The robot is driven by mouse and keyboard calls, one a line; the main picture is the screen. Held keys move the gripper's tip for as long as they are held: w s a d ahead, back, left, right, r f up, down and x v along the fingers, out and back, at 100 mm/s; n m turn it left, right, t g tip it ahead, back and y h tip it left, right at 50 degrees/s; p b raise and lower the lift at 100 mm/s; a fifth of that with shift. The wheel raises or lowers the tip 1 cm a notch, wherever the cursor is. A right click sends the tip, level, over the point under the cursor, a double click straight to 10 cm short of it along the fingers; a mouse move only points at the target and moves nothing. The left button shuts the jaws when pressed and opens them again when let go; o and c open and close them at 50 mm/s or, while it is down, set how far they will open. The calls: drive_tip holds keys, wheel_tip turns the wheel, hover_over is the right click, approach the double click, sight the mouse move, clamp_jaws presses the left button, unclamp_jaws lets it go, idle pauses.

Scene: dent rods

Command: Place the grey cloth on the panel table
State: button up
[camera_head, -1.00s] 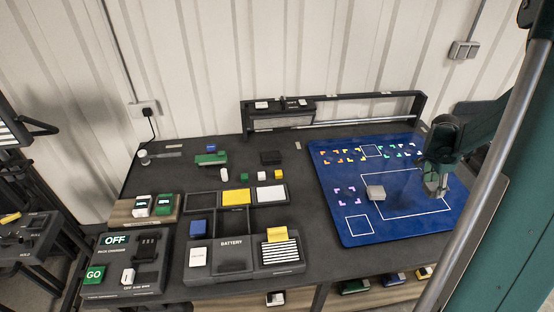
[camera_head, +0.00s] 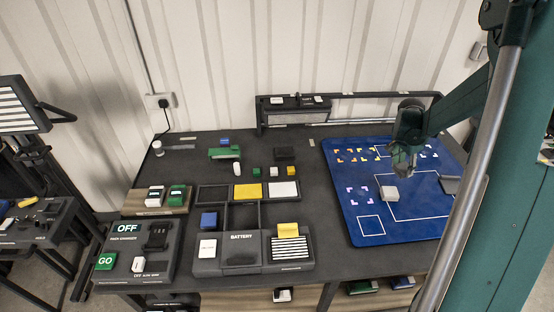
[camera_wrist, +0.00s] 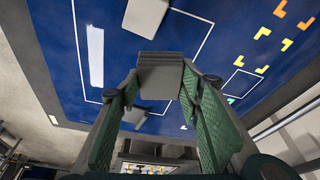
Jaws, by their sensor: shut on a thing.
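My gripper (camera_head: 402,160) is above the blue mat, right of the light grey block in the head view. In the wrist view its green-padded fingers (camera_wrist: 158,90) are shut on a small grey layered piece, which looks like the folded grey cloth (camera_wrist: 160,72). The cloth shows only partly in the head view. The main dark table (camera_head: 310,215) carries the mat and several trays. A smaller dark table with a labelled panel (camera_head: 38,236) stands at the far left; I cannot tell which is the panel table.
A light grey block (camera_head: 389,194) lies on the blue mat (camera_head: 400,234). A flat grey piece (camera_head: 449,185) lies near the mat's right edge. A low dark frame (camera_head: 350,108) runs along the back. A screen on a stand (camera_head: 22,108) rises behind the left table.

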drive_tip(key=w+a+n+t, duration=0.1)
drive_tip(key=w+a+n, duration=0.35)
drive_tip(key=a, duration=0.85)
drive_tip(key=w+a+n+y+b, duration=0.1)
drive_tip(key=w+a, duration=0.6)
drive_tip(key=a, duration=0.5)
drive_tip(key=w+a+n+t, duration=0.15)
drive_tip(key=w+a, duration=0.45)
drive_tip(key=a, duration=0.7)
drive_tip(key=s+a+f+n+y+b, duration=0.1)
drive_tip(key=a+n, duration=0.6)
drive_tip(key=a, duration=3.5)
drive_tip(key=shift+s+a+f+n+y+b, duration=0.3)
drive_tip(key=shift+s+n+y, duration=0.1)
drive_tip(key=shift+y, duration=0.2)
drive_tip(key=shift+f, duration=0.1)
drive_tip(key=shift+f, duration=3)
drive_tip(key=shift+f, duration=1.85)
drive_tip(key=shift+f+b, duration=0.2)
drive_tip(key=shift+b, duration=0.15)
